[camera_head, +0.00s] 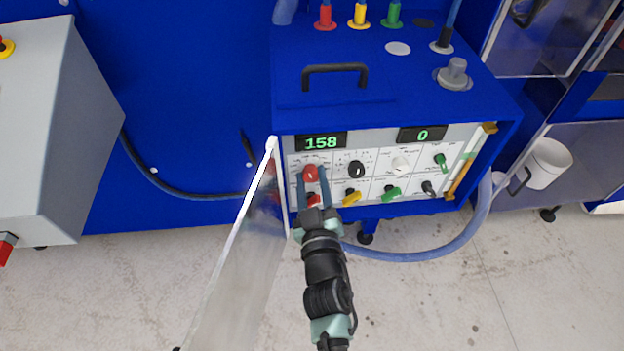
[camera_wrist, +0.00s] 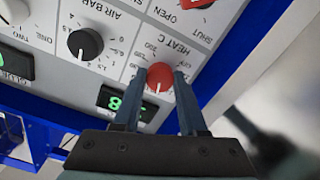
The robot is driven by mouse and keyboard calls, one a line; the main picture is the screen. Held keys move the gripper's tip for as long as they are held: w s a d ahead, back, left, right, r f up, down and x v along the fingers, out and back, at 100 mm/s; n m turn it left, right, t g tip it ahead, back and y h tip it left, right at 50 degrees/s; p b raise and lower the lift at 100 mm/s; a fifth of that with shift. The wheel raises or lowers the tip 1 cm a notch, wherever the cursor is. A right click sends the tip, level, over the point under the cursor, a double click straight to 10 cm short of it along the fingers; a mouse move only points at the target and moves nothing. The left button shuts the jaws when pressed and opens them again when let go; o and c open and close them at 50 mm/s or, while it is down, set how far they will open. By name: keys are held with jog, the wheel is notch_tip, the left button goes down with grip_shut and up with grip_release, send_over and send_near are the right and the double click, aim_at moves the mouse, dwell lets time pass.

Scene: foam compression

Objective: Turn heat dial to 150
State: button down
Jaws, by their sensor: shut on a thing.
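The red heat dial (camera_head: 311,172) is at the upper left of the control panel. In the wrist view the heat dial (camera_wrist: 160,78), labelled HEAT C, sits between my two fingertips. My gripper (camera_head: 313,176) is shut on it, one finger on each side. A display (camera_head: 321,142) above the dial reads 158 in green digits. In the wrist view this display (camera_wrist: 125,101) is partly hidden by a finger.
A black dial (camera_head: 356,169), labelled AIR BAR in the wrist view, is right of the heat dial. A second display (camera_head: 422,134) reads 0. A clear open panel (camera_head: 245,240) stands close left of my arm.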

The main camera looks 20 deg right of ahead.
jog(key=shift+c, duration=2.2)
grip_release()
jog(key=shift+s+a+f+b, duration=0.1)
jog(key=shift+s+b, duration=0.2)
jog(key=shift+s, duration=0.15)
jog(key=b+v, duration=0.3)
jog(key=v, duration=0.9)
jog(key=shift+b, duration=0.4)
jog(key=shift+a, duration=0.1)
